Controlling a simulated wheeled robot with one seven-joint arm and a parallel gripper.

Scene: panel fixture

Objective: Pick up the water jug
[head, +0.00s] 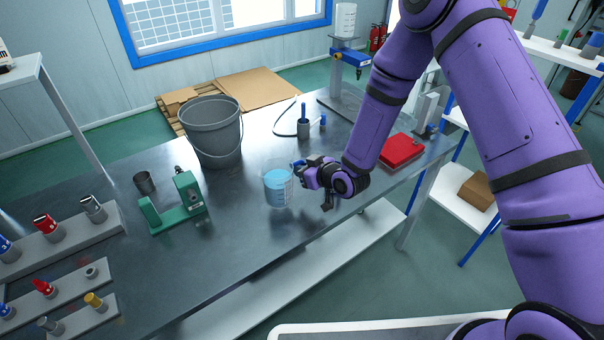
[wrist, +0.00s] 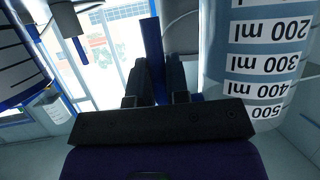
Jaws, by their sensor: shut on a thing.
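The water jug (head: 278,188) is a clear measuring jug with light blue liquid, upright over the middle of the grey metal table. In the wrist view the jug (wrist: 262,65) fills the right side, its black millilitre marks upside down. My gripper (head: 301,169) is at the jug's right side. In the wrist view the fingers (wrist: 160,78) are closed around an upright blue strip beside the jug, which looks like its handle. I cannot tell whether the jug's base touches the table.
A grey bucket (head: 211,132) stands behind left of the jug, and a green clamp-like device (head: 178,205) stands to its left. A dark cup (head: 304,128) with blue-handled tools is behind it. A red case (head: 402,151) lies right. The table in front is clear.

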